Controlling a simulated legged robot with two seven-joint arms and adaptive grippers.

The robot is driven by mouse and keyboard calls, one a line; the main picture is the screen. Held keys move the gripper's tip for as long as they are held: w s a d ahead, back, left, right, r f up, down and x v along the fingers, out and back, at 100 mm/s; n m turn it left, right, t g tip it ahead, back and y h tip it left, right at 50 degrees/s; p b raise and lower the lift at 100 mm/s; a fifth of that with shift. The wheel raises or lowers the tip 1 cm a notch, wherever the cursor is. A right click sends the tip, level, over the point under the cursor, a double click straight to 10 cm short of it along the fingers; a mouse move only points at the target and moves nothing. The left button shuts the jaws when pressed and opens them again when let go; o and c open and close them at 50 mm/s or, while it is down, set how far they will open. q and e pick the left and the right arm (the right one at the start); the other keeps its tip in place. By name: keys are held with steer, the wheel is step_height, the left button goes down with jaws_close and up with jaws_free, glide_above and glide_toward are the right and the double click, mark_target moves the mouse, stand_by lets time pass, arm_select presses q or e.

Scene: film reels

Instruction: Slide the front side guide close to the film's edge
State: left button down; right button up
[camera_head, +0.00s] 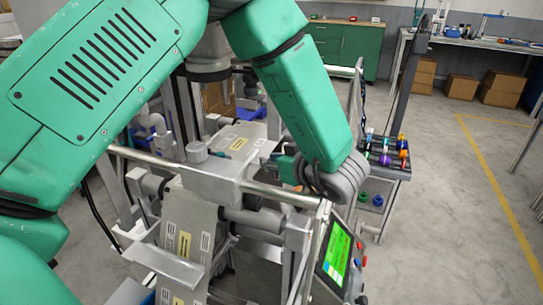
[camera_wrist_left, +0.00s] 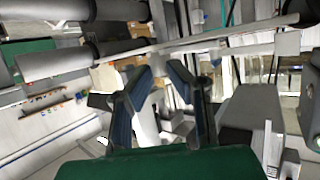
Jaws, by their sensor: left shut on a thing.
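The film (camera_head: 203,213) is a pale grey web with white and yellow labels. It runs from the back of the machine, under a grey block (camera_head: 218,172) on a metal rail, and down toward the front. My left gripper (camera_head: 287,168) reaches down from the right of the film, beside its right edge. Its blue-padded fingers also show in the left wrist view (camera_wrist_left: 163,80). It is shut on a small part at the film's edge, apparently the front side guide, mostly hidden by the fingers and wrist. My right gripper is not in view.
A metal rail (camera_head: 140,157) crosses the machine close to my left gripper. A control panel with a green screen (camera_head: 335,252) stands at the front right. A rack of coloured spools (camera_head: 385,157) is behind it. Open floor lies to the right.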

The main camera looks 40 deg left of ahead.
arm_select(q)
steer(key=shift+w+a+r, duration=0.1)
steer(key=shift+w+a, duration=0.15)
steer(key=shift+w, duration=0.2)
steer(key=c, duration=1.7)
jaws_free()
steer(key=shift+a, duration=0.25)
steer(key=o, duration=0.4)
steer(key=shift+w+a+f, duration=0.25)
steer(key=shift+f, duration=0.1)
steer(key=v, duration=1.2)
steer(key=shift+d+f, duration=0.1)
steer(key=shift+d, duration=0.3)
steer(key=shift+w+a, duration=0.1)
